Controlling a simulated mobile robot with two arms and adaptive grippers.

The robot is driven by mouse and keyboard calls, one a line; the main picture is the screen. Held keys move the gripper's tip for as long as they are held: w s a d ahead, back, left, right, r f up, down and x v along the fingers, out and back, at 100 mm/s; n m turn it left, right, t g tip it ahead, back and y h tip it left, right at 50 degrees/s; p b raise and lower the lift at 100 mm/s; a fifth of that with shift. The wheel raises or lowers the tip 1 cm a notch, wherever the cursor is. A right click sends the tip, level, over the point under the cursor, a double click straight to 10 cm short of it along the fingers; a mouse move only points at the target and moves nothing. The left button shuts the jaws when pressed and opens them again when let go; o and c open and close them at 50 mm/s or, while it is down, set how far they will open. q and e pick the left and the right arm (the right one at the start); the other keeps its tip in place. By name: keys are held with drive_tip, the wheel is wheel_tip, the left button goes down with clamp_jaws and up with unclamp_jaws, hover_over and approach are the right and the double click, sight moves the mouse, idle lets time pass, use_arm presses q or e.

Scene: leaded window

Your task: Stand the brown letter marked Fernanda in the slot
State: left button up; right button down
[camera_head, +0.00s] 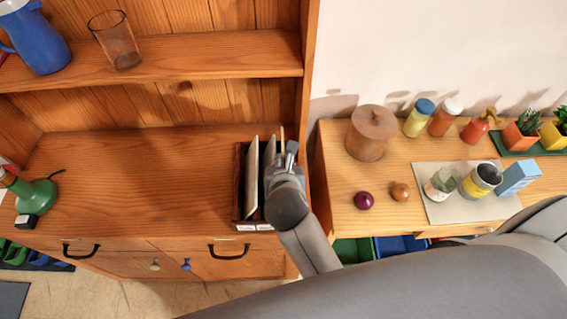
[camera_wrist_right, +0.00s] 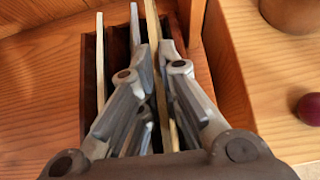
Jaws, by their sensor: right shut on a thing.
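My right gripper (camera_head: 287,160) is over the dark letter rack (camera_head: 238,190) on the wooden cabinet. In the right wrist view, its fingers (camera_wrist_right: 160,62) are shut on a thin tan letter (camera_wrist_right: 154,25), seen edge-on and roughly upright. The letter's lower part is down between the rack's walls; whether it touches the bottom is hidden. No name is readable on it. A pale letter (camera_head: 252,180) stands in the rack's left part, and it also shows in the wrist view (camera_wrist_right: 100,60). A greyish upright piece (camera_wrist_right: 135,25) is between them. My left gripper is out of view.
The cabinet's upright side panel (camera_head: 308,90) is close on the rack's right, with a shelf above. A green lamp-like object (camera_head: 37,195) stands far left. The counter between is clear. A lower table at right holds a wooden canister (camera_head: 370,133), jars and an onion (camera_head: 364,200).

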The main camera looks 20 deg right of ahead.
drive_tip(key=shift+s+a+f+b, duration=0.1)
drive_tip(key=shift+a+f+b, duration=0.05)
drive_tip(key=shift+f+b, duration=0.4)
drive_tip(key=shift+s+a+f+b, duration=0.1)
drive_tip(key=shift+f+b, duration=0.2)
drive_tip(key=shift+f, duration=0.4)
drive_tip(key=c, duration=1.5)
unclamp_jaws()
drive_tip(key=shift+c, duration=0.2)
